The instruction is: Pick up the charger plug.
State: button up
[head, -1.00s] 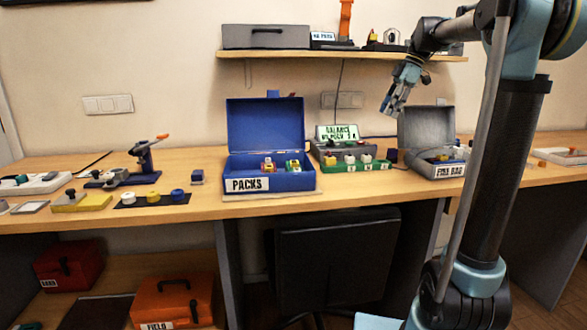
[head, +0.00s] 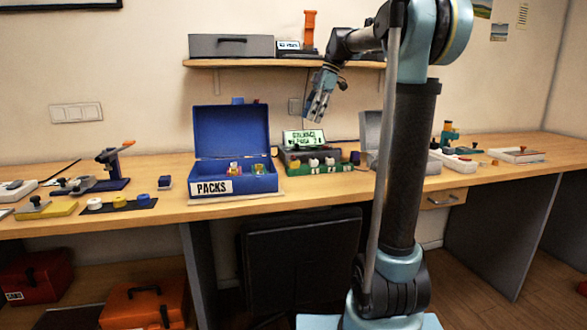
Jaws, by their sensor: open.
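I cannot make out a charger plug for certain. A charger (head: 310,158) with a lit green display stands at the back of the bench, right of the blue box, with small white pieces and a green strip at its front. A dark cable runs up the wall behind it. My gripper (head: 314,118) is open and empty, pointing down in the air above the charger and well apart from the bench.
A blue open box (head: 235,185) labelled PACKS stands left of the charger. A grey open case (head: 370,130) is partly hidden behind my arm. A wall shelf (head: 230,62) hangs above. A black chair (head: 300,255) is under the bench. Small tools lie at both bench ends.

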aim_at(294, 166)
jog(key=x, duration=1.7)
jog(key=shift+d+f, duration=0.1)
jog(key=shift+f, duration=0.05)
jog(key=c, duration=1.1)
